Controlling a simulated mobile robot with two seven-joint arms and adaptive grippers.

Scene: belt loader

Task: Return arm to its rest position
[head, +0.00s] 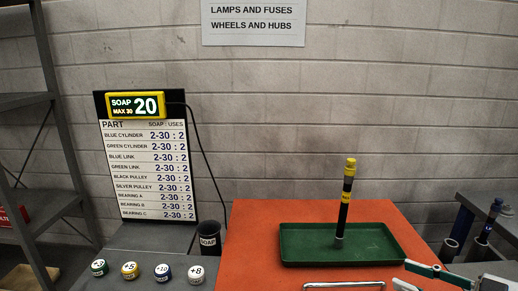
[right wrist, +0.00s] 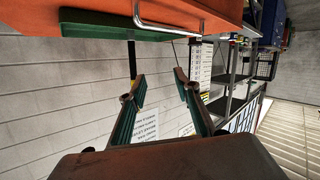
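My right gripper (head: 408,275) shows at the lower right edge of the head view. Its two green-lined fingers are spread apart with nothing between them. In the right wrist view the same open fingers (right wrist: 158,88) show with empty space between the tips. The gripper is just to the right of and in front of the green tray (head: 300,259). A dark rod with yellow bands (head: 345,200) stands upright in that tray. My left gripper is in neither view.
The tray sits on an orange table (head: 255,235); a metal handle (head: 344,285) is at its front. A soap sign (head: 148,165), a black soap cup (head: 208,241) and several numbered round buttons (head: 130,269) are on the left. A grey bin with a dark cylinder (head: 488,222) is at the right.

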